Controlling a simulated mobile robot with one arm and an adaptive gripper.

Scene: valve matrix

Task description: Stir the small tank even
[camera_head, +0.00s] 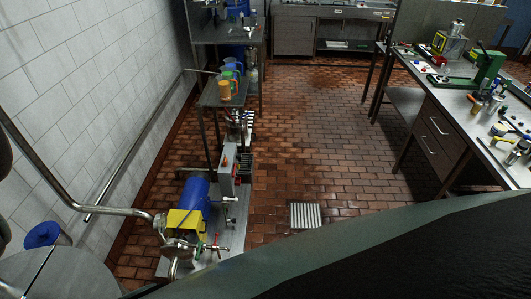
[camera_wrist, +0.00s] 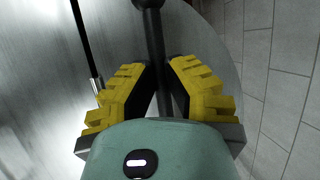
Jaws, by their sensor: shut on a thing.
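In the wrist view my gripper (camera_wrist: 158,68) has yellow ribbed fingers closed on a dark rod (camera_wrist: 153,32). The rod has a round knob (camera_wrist: 149,3) at the top edge, and its other end is hidden behind my gripper. Behind it is a broad curved steel surface (camera_wrist: 205,55), which looks like a tank top. In the head view a round grey metal tank top (camera_head: 65,278) with a straight seam shows at the bottom left, partly cut off. I cannot tell whether both views show the same tank. The tank's contents are not visible. My gripper is not in the head view.
A thin black rod (camera_wrist: 85,40) with a metal end stands left of my fingers. A tiled wall (camera_wrist: 285,80) is at right. In the head view, a steel pipe (camera_head: 70,198) runs to a blue-and-yellow pump (camera_head: 190,212). The brick floor (camera_head: 300,130) is clear beyond a drain grate (camera_head: 306,216).

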